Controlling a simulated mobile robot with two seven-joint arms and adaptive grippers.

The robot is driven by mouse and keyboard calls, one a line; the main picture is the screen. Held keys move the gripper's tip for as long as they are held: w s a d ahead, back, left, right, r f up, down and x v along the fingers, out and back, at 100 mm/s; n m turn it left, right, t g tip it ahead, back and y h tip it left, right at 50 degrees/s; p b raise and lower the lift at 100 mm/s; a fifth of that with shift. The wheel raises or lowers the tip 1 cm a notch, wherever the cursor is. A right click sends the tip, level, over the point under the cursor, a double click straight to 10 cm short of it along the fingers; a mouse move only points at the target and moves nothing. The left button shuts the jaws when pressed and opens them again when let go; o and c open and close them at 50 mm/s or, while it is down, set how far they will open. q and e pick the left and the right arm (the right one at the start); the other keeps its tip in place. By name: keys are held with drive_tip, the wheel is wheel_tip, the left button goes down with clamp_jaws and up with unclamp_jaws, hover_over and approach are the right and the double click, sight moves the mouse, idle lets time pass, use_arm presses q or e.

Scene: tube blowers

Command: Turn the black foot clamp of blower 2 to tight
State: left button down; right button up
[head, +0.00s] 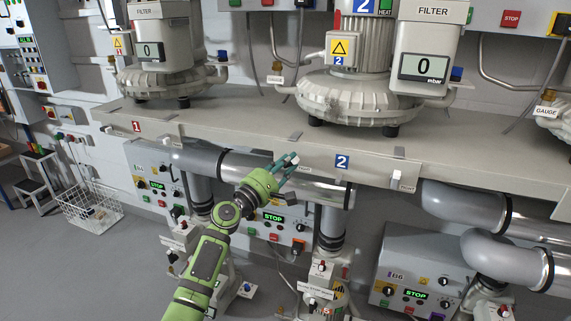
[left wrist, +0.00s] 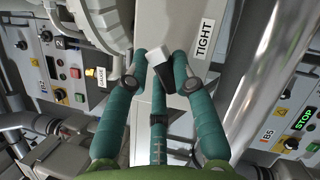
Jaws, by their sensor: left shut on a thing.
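Blower 2 (head: 345,95) stands on the bench, with a blue 2 plate (head: 342,162) on the bench's front edge below it. My left gripper (head: 288,165) is at that front edge, left of the plate. Its teal fingers are closed around a small clamp with a pale end (head: 294,159), beside a TIGHT label. In the left wrist view the gripper (left wrist: 162,68) has its fingertips around the clamp's pale end (left wrist: 158,72), with dark parts close by. The TIGHT label (left wrist: 204,39) lies just right of it. The fingers hide most of the clamp. My right gripper is not in view.
Another pale-ended clamp (head: 398,179) sits on the bench front to the right, also labelled. A thick grey pipe (head: 325,191) runs under the bench edge close below my gripper. Control boxes with STOP displays (head: 415,295) stand lower down.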

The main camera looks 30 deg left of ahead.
use_arm(q)
drive_tip(key=m+g+p, duration=0.1)
drive_tip(key=m, duration=0.3)
drive_tip(key=shift+d+h, duration=0.15)
drive_tip(key=shift+h, duration=0.25)
drive_tip(key=shift+f+m+g+p, duration=0.2)
drive_tip(key=shift+m+g+p, duration=0.45)
drive_tip(key=shift+m, duration=0.75)
drive_tip(key=shift+d+f+g, duration=0.1)
drive_tip(key=shift+g, duration=0.15)
drive_tip(key=c, duration=1)
unclamp_jaws()
drive_tip(key=shift+c, duration=0.2)
drive_tip(key=s+a, duration=0.2)
drive_tip(key=s, duration=1)
